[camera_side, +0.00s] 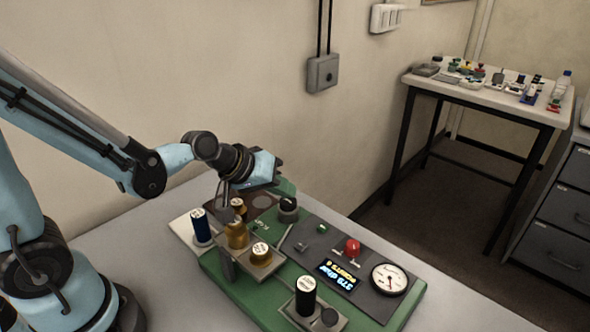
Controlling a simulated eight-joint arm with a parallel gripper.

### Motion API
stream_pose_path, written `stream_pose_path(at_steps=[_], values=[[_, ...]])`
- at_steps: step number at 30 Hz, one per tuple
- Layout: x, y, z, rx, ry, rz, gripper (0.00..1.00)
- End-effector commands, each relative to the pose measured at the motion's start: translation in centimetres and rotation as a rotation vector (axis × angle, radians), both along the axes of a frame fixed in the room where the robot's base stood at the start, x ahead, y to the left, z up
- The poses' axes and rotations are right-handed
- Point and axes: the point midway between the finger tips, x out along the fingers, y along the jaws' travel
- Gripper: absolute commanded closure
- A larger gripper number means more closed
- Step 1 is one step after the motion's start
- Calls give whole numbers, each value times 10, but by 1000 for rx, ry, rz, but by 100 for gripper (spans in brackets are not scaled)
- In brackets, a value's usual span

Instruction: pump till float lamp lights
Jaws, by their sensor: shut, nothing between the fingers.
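My gripper (279,181) is shut and empty, above the back left part of a green board (415,306). A black knob (288,207) stands just below it; I cannot tell whether they touch. A grey panel (372,306) on the board carries a red knob (352,247), a small lit display (337,274) and a round white gauge (389,279). A small green part (322,228) sits on the panel's far side. I cannot tell which part is the float lamp or whether it is lit. The pump handle cannot be made out clearly.
Brass cylinders (261,254) stand on the left of the board, a dark blue white-topped cylinder (201,227) at its left corner, and a black one (305,296) at the front. The grey table (460,317) is bare at front right. A cluttered side table (420,80) stands behind.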

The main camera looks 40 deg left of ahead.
Motion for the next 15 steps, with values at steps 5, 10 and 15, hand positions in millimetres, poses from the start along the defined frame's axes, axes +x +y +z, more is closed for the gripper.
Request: stream_pose_path(at_steps=[5,10,15], values=[[-5,0,-2,8,6,-7,100],[-5,0,-1,7,7,-6,100],[-4,0,9,4,5,-3,100]])
